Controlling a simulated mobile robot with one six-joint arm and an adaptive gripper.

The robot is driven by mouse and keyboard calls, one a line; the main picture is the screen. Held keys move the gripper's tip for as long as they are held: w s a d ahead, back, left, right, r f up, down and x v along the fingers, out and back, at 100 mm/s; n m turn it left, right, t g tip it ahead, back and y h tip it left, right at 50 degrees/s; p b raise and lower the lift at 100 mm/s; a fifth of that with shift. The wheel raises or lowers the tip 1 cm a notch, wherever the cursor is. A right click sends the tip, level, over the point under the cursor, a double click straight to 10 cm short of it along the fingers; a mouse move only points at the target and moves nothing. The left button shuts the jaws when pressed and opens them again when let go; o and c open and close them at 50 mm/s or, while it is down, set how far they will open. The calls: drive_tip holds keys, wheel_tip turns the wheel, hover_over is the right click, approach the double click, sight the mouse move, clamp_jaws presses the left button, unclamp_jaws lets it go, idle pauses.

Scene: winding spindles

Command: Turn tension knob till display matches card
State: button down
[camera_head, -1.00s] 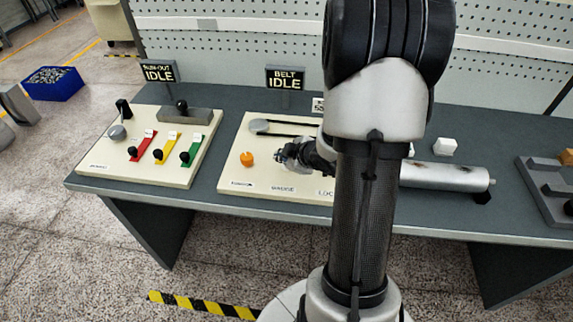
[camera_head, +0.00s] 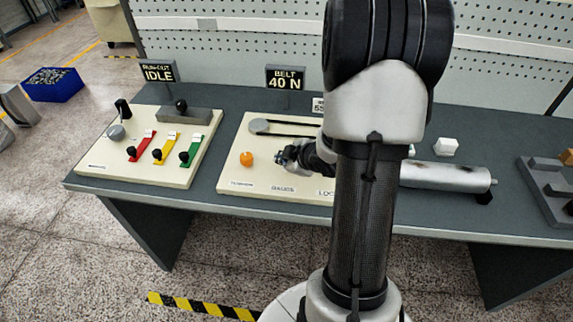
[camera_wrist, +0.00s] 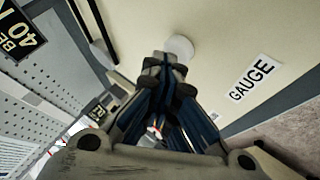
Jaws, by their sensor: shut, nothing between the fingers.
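The orange tension knob (camera_head: 247,159) stands on the left of the cream belt panel (camera_head: 228,181). The belt display (camera_head: 285,77) reads "BELT 40 N"; part of it shows in the wrist view (camera_wrist: 20,32). A white card (camera_head: 318,104) behind the panel is mostly hidden by my arm; it seems to start with "55". My gripper (camera_head: 283,156) is shut and empty, to the right of the knob. In the wrist view its fingertips (camera_wrist: 164,64) are at a round white button (camera_wrist: 180,47) near the GAUGE label (camera_wrist: 253,78); I cannot tell whether they touch it.
A second panel (camera_head: 92,171) with red, yellow and green levers stands to the left, its display (camera_head: 158,72) showing IDLE. A belt loop (camera_head: 285,122) lies behind the knob. A metal roller (camera_head: 445,177) and a white block (camera_head: 446,147) are at right. My arm hides the panel's right part.

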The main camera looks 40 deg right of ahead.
drive_tip(key=shift+r, duration=0.15)
drive_tip(key=shift+r+p, duration=0.8)
drive_tip(key=shift+p, duration=0.1)
wheel_tip(320, 180, up, 5)
drive_tip(key=p, duration=0.4)
drive_tip(key=shift+p, duration=0.35)
drive_tip(key=s+a+r+m+g+h, duration=0.1)
drive_tip(key=s+a+r+m, duration=0.1)
drive_tip(key=a+r, duration=0.4)
drive_tip(key=s+a+r+m+g+h, duration=0.1)
drive_tip(key=s+a+r+m+h, duration=0.2)
drive_tip(key=r, duration=0.6)
drive_tip(key=s+a+r+m+g+y, duration=0.2)
drive_tip(key=s+a+y, duration=0.3)
drive_tip(key=s+a, duration=1)
drive_tip(key=shift+a+r+g, duration=0.3)
drive_tip(key=shift+a+r, duration=0.35)
drive_tip(key=shift+a, duration=0.4)
